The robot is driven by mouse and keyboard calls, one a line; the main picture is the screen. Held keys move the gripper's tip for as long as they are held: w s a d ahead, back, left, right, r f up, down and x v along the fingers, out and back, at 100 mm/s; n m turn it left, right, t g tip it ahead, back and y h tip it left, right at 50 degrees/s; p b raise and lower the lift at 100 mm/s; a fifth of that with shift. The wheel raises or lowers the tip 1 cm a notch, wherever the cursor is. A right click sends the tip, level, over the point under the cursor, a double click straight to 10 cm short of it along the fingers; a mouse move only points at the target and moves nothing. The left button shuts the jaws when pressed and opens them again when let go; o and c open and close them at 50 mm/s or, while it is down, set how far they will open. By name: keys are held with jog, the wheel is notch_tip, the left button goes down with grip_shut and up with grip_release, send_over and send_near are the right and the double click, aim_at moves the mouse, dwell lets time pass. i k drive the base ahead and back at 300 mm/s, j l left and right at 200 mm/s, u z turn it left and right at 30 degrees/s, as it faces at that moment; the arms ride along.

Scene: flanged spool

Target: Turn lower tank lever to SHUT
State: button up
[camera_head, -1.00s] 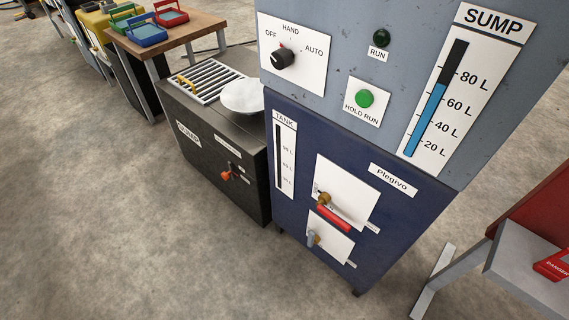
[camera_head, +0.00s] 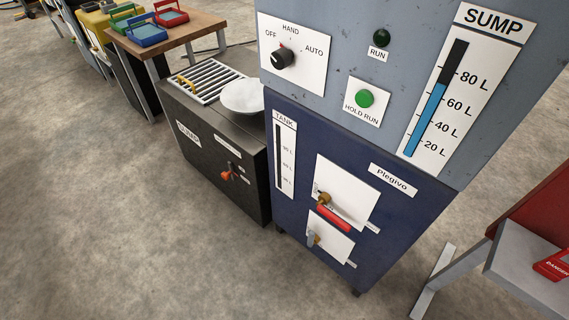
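The blue tank cabinet (camera_head: 300,220) stands at the centre right, with a TANK gauge (camera_head: 284,160) at its upper left. Its lower lever (camera_head: 312,238) is a small grey handle on a brass-coloured pivot, on a white plate (camera_head: 338,246). The grey handle stands roughly upright; the small labels by it are too small to read. Above it, an upper lever with a red handle (camera_head: 334,218) and brass pivot (camera_head: 322,198) sits on a larger white plate. The red handle slopes down to the right. My gripper is not in view.
Above is a grey panel with a black selector knob (camera_head: 283,58), a green button (camera_head: 364,99) and a SUMP gauge (camera_head: 432,100). A dark sump box (camera_head: 205,140) with an orange-handled lever (camera_head: 228,175) stands left. A red and grey unit (camera_head: 530,255) is at right. Floor in front is clear.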

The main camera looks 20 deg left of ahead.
aim_at(313, 239)
jog(key=i+j+u, duration=0.1)
jog(key=u, duration=0.7)
jog(key=i+j+u, duration=0.1)
jog(key=u, duration=0.3)
jog(key=i+u, duration=0.15)
jog(key=u, duration=0.25)
